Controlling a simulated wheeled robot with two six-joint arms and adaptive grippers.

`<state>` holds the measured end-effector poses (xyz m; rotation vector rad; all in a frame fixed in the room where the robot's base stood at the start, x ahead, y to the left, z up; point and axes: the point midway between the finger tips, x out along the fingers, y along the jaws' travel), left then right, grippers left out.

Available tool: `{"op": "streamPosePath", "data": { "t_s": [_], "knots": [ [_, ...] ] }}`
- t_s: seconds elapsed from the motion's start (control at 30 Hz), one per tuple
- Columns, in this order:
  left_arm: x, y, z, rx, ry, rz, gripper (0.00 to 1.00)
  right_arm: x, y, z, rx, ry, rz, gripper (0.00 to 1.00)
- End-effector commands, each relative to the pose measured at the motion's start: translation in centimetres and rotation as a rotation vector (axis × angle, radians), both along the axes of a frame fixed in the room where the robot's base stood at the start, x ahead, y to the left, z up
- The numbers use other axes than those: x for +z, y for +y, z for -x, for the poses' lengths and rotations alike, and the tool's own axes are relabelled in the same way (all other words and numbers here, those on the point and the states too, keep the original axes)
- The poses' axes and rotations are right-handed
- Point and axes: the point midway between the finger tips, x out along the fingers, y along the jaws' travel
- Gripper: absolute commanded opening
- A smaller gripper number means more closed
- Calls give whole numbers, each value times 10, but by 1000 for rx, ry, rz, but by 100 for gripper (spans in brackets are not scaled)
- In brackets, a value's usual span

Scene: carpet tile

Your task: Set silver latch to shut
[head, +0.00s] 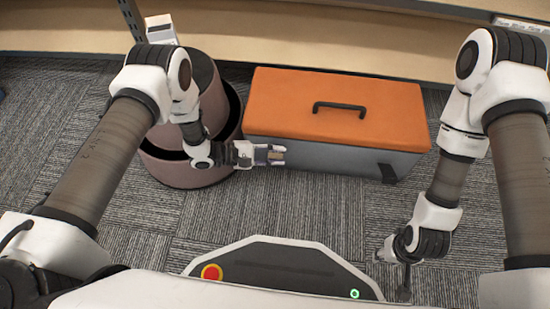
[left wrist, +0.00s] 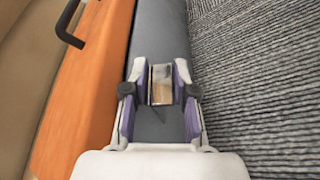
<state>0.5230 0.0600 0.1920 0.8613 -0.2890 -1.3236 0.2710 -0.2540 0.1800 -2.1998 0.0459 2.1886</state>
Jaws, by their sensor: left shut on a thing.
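A toolbox with an orange lid (head: 300,95) and grey body (head: 340,160) lies on the carpet, its lid down. My left gripper (head: 276,154) is at the left part of its front face. In the left wrist view, the silver latch (left wrist: 162,84) sits between the fingers of my left gripper (left wrist: 160,88), which is shut on it. In the head view the gripper largely hides this latch, and I cannot tell its exact angle. A dark latch (head: 388,173) is at the front right of the box. My right gripper (head: 403,290) is low at the right, away from the box; its fingers are unclear.
A brownish-pink round bin (head: 190,173) stands left of the toolbox, close behind my left arm. A wooden shelf (head: 300,45) runs along the back. The carpet (head: 315,210) in front of the box is clear. The lid has a black handle (head: 339,107).

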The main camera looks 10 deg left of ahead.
Motion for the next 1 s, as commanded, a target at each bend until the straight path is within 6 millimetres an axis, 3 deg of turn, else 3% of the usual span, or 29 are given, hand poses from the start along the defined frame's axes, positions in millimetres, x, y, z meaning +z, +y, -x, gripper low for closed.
{"op": "streamPosePath", "data": {
  "t_s": [0.67,0.7,0.73,1.0],
  "knots": [
    [6,1,-8,3,-6,1,0,2,0,0,1,0,0,40],
    [6,1,-8,3,-6,1,34,2,0,0,0,0,0,40],
    [6,1,-8,3,-6,1,44,2,0,0,0,0,0,40],
    [5,0,-7,1,-4,1,47,2,0,0,0,0,0,40]
  ]
}}
